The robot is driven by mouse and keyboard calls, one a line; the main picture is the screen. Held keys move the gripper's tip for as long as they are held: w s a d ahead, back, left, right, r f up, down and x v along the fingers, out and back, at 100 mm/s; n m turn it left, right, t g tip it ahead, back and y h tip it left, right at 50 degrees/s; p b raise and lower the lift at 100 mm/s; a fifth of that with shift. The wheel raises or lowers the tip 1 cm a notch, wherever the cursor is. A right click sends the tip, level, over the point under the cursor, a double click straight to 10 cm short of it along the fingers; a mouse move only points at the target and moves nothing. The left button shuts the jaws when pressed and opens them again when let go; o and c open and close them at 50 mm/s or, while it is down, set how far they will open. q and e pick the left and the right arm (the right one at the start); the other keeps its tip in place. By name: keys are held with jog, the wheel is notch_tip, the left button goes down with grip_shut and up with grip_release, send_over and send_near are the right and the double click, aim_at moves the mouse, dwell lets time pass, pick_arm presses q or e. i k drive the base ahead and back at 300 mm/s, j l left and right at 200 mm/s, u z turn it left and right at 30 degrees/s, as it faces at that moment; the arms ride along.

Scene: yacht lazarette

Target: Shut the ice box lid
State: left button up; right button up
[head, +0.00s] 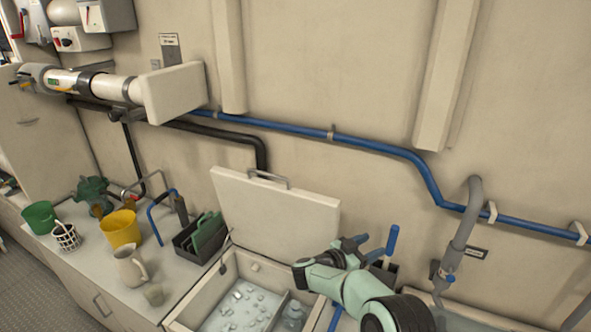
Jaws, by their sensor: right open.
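The ice box lid (275,215) is a cream panel standing open, leaning back toward the wall. A metal handle (268,178) sits on its top edge. Below it the ice box (222,272) is open, with ice cubes (240,303) and a clear container (292,316) inside. My right gripper (366,247) is open and appears empty, at the right of the lid, not visibly touching it. My right arm hides part of the box's right side. My left gripper is not in view.
A dark caddy with green items (203,238) stands left of the box. A yellow bucket (120,229), a pitcher (131,268) and a green cup (40,217) stand further left. A blue pipe (375,151) runs along the wall. A blue-handled item (392,241) is near my right gripper.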

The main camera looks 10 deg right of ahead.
aim_at(287, 224)
jog(key=k+j, duration=0.1)
jog(key=j, duration=0.25)
jog(key=k+j, duration=0.15)
jog(key=j, duration=0.15)
jog(key=k+j, duration=0.1)
jog(key=j, duration=0.25)
jog(key=k+j, duration=0.1)
jog(key=j, duration=0.25)
